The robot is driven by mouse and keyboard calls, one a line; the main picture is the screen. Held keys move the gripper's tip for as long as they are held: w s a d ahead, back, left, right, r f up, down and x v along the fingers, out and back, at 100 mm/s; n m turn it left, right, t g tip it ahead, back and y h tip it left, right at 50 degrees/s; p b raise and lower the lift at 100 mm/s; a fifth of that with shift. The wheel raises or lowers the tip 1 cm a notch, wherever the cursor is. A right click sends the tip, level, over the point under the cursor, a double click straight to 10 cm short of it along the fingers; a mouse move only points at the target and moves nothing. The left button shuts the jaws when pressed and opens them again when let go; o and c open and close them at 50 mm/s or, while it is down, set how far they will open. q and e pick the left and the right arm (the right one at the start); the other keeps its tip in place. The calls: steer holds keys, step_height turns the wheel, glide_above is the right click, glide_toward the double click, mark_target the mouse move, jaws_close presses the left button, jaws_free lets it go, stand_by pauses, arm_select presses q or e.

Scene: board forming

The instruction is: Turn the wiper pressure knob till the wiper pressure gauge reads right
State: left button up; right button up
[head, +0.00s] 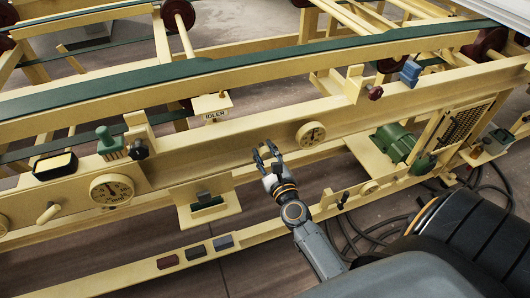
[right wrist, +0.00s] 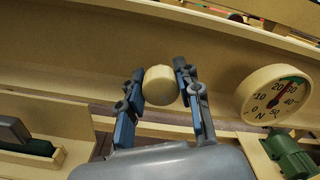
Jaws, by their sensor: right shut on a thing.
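The wiper pressure knob (right wrist: 161,85), a round cream knob, sits between the two fingers of my right gripper (right wrist: 160,88) in the right wrist view. The gripper is shut on it. In the head view my right gripper (head: 267,156) is at the cream beam and hides the knob. Just right of it is a round cream gauge (head: 311,134), also in the right wrist view (right wrist: 276,96), marked N, with a green band at its upper right. Its needle points up and right, around the 20 to 30 marks; the exact reading is too small to tell. My left gripper is out of view.
Another gauge (head: 111,190) and a peg-like knob (head: 48,212) are on the beam at the left. An IDLER tag (head: 213,107) stands above the beam. A green motor (head: 394,142) is to the right. Small blocks (head: 195,252) lie on the lower rail.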

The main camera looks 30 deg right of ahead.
steer(key=o, duration=1.2)
steer(key=v, duration=1.2)
